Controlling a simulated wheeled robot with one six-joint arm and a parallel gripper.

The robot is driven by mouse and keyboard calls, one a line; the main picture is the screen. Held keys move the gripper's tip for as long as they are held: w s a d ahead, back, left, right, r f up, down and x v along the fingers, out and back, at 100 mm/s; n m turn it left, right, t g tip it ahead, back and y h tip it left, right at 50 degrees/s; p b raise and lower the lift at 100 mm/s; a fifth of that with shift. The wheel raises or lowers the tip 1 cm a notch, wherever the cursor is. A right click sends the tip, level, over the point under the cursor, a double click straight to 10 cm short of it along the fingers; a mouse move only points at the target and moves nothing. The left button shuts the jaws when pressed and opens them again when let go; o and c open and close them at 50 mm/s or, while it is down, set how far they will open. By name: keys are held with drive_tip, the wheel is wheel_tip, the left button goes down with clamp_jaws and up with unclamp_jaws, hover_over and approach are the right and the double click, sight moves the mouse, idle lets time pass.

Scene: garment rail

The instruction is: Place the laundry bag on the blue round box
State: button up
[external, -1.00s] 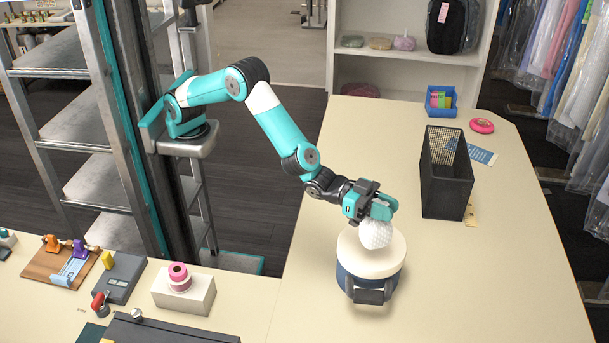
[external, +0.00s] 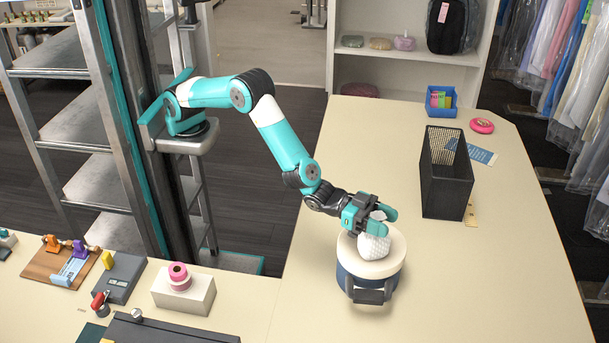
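The white, dimpled laundry bag (external: 374,246) rests on the cream lid of the blue round box (external: 350,281), near the middle of the lid. The box stands on the table with a dark handle at its front. My gripper (external: 382,219) is just above the bag, reaching in from the left. Its two teal fingers are apart, and the bag's white top shows between them. The fingers hide part of the bag's upper side.
A black mesh bin (external: 446,185) stands behind and right of the box. A blue tray (external: 440,101) and pink tape (external: 482,126) lie farther back. A white block with pink rolls (external: 183,293) is at the left. The table right of the box is clear.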

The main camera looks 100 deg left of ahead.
drive_tip(key=shift+s+r, duration=0.1)
drive_tip(key=shift+r, duration=0.05)
drive_tip(key=b+v, duration=0.6)
drive_tip(key=v, duration=0.5)
drive_tip(key=a+r+n+g+y, duration=0.15)
drive_tip(key=a+y, duration=0.25)
drive_tip(key=a, duration=0.5)
drive_tip(key=a+r+n+y, duration=0.2)
drive_tip(key=a+y, duration=0.1)
drive_tip(key=a, duration=0.6)
drive_tip(key=s+a+r+n+g+y, duration=0.1)
drive_tip(key=s+a+n+g+y, duration=0.2)
drive_tip(key=a, duration=0.5)
drive_tip(key=s+a+n+g+y, duration=0.15)
drive_tip(key=s+a, duration=0.25)
drive_tip(key=a, duration=0.4)
drive_tip(key=s+a+n+g, duration=0.1)
drive_tip(key=s+a+g, duration=0.2)
drive_tip(key=s, duration=0.6)
drive_tip(key=s+a+n+g, duration=0.1)
drive_tip(key=s+a+g, duration=0.2)
drive_tip(key=s, duration=0.6)
drive_tip(key=s+a+n+g, duration=0.1)
drive_tip(key=s+a+g, duration=0.2)
drive_tip(key=s, duration=0.7)
drive_tip(key=shift+a+f+g+b, duration=0.15)
drive_tip(key=shift+f+g+b, duration=0.15)
drive_tip(key=shift+g, duration=0.5)
